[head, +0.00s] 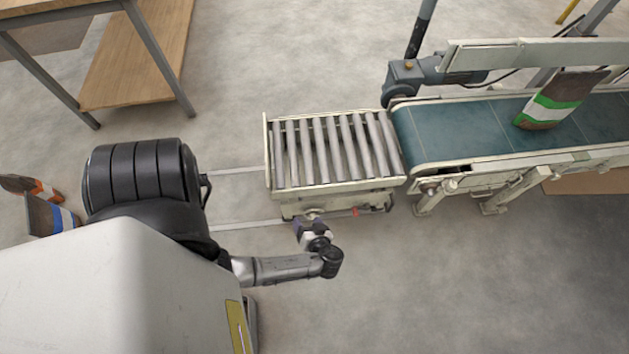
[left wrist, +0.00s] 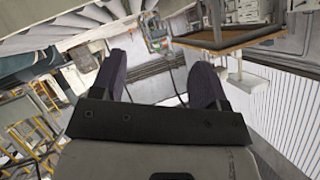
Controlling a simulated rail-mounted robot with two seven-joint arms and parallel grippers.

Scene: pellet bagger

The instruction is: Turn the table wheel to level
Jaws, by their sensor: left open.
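The roller table (head: 268,165) stands level-looking at the left end of the conveyor, though its exact tilt is hard to judge. Under its front edge is a small pale round part (head: 312,213), which may be the wheel, with a red piece (head: 355,211) to its right. My left gripper (head: 299,226) is at the table's front side, just below this round part. Its dark purple fingers stand apart in the left wrist view (left wrist: 158,70), with nothing seen held between them. Contact with the wheel cannot be made out. My right gripper is not in view.
A green conveyor belt (head: 450,130) adjoins the table's right end and carries a brown, white and green bag (head: 553,100). More bags (head: 50,217) lie at the far left. A wooden bench (head: 140,60) stands at the upper left. The floor in front is clear.

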